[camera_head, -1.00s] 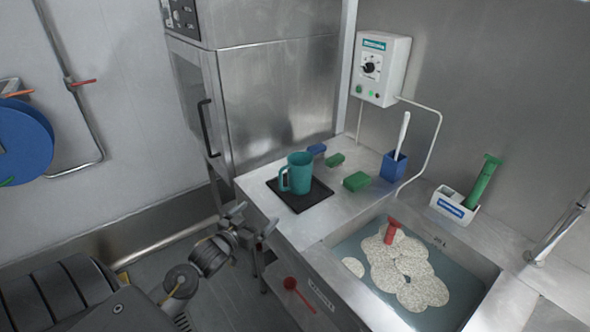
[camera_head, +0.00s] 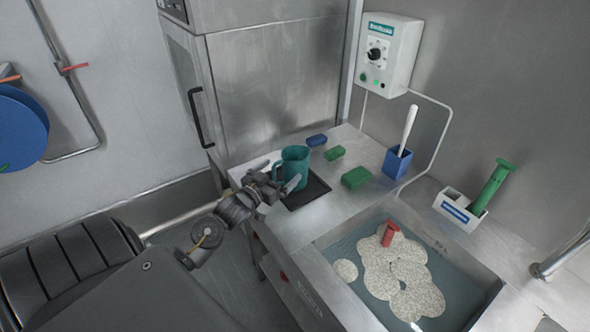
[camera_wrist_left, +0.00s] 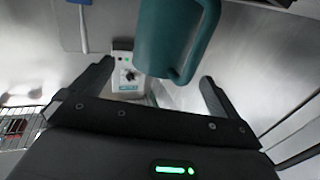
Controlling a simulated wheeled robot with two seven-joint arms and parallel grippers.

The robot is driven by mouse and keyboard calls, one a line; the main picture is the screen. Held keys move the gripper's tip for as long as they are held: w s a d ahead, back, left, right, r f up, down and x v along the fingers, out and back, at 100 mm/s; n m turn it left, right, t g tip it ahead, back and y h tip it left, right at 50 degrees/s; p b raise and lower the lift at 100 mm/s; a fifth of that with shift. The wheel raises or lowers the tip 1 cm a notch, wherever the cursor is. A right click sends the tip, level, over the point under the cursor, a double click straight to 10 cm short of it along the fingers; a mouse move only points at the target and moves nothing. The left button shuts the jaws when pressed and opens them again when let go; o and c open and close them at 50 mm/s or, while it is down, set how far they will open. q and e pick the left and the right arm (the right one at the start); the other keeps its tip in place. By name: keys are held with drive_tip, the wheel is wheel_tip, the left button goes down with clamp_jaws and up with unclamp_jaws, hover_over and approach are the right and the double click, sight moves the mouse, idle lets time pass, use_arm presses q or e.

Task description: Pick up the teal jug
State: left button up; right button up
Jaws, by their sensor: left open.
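The teal jug (camera_head: 293,166) stands upright on a black mat (camera_head: 317,187) on the steel counter. My left gripper (camera_head: 278,174) is open at the jug, with its fingers at the jug's near left side. I cannot tell whether the fingers touch the jug. My right gripper is not in view.
A blue holder (camera_head: 396,163) stands farther right. A sink (camera_head: 345,245) with water is in front. A steel cabinet (camera_head: 270,90) rises behind.

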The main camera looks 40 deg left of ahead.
sight(286, 164)
use_arm(q)
drive_tip(key=shift+w+d, duration=0.1)
drive_tip(key=shift+w, duration=0.2)
drive_tip(key=shift+w+r, duration=0.25)
drive_tip(key=w, duration=0.1)
drive_tip(key=w+p, duration=0.2)
drive_tip(key=shift+w+a+r, duration=0.1)
drive_tip(key=shift+w+a, duration=0.2)
drive_tip(key=shift+w, duration=0.55)
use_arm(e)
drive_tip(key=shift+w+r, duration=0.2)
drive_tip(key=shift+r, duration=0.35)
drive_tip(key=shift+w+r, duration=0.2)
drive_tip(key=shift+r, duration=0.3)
use_arm(q)
drive_tip(key=shift+s, duration=0.1)
drive_tip(key=c, duration=1.1)
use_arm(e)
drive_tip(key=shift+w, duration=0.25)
